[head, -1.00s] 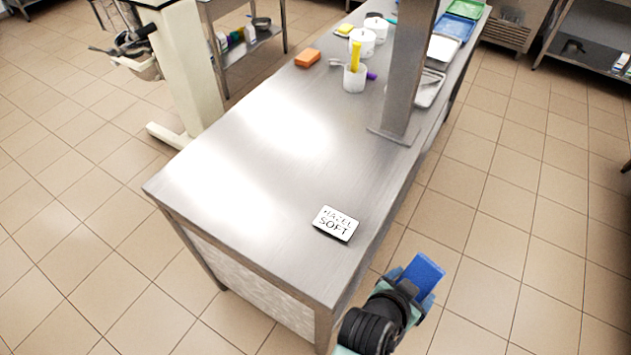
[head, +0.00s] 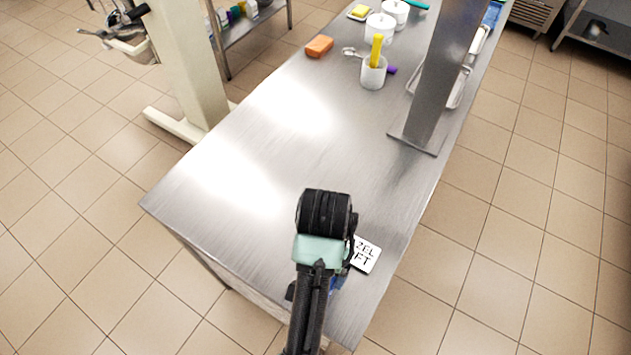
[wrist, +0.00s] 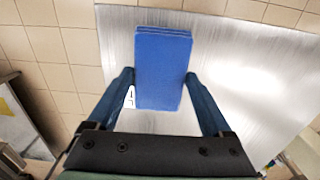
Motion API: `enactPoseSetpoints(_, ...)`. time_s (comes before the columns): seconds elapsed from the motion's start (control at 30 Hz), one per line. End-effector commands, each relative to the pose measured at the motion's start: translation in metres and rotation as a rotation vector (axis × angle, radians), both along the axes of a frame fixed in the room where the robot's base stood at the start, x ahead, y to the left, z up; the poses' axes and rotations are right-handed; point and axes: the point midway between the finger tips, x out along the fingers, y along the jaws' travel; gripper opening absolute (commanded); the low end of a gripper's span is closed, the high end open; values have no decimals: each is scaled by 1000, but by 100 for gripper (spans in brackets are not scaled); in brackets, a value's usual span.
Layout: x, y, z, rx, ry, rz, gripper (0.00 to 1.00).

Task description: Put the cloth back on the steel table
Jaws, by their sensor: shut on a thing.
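The blue folded cloth (wrist: 163,65) is between the two fingers of my gripper (wrist: 160,80), which is shut on it. In the head view a small bit of the cloth (head: 338,282) shows beside my wrist; the rest is hidden behind my arm. The steel table (head: 250,185) lies beneath, and the cloth is over its near end. I cannot tell whether the cloth touches the tabletop.
A white lettered card (head: 366,255) lies just right of my wrist, partly hidden. A steel post (head: 435,90) rises from the table. Further back are an orange block (head: 319,46) and a white cup (head: 373,75) with a yellow item. The table's middle is clear.

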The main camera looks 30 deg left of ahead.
Motion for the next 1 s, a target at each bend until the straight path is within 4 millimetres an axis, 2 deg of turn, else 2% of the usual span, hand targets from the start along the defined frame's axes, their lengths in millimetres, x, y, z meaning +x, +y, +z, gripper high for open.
enactPoseSetpoints(0.2, -2, -1, -39, -3, 7, -1, 39)
enactPoseSetpoints(0.37, -1, -1, -54, -2, 4, -1, 39)
enactPoseSetpoints(0.6, -2, -1, -88, -3, 4, -2, 39)
enactPoseSetpoints(0.87, -1, -1, -94, -1, 1, -2, 39)
enactPoseSetpoints(0.9, -1, -1, -94, -1, 1, -2, 88)
enactPoseSetpoints(0.97, -1, -1, -94, -1, 1, -2, 98)
enactPoseSetpoints(1.0, -1, -1, -94, -1, 1, -2, 100)
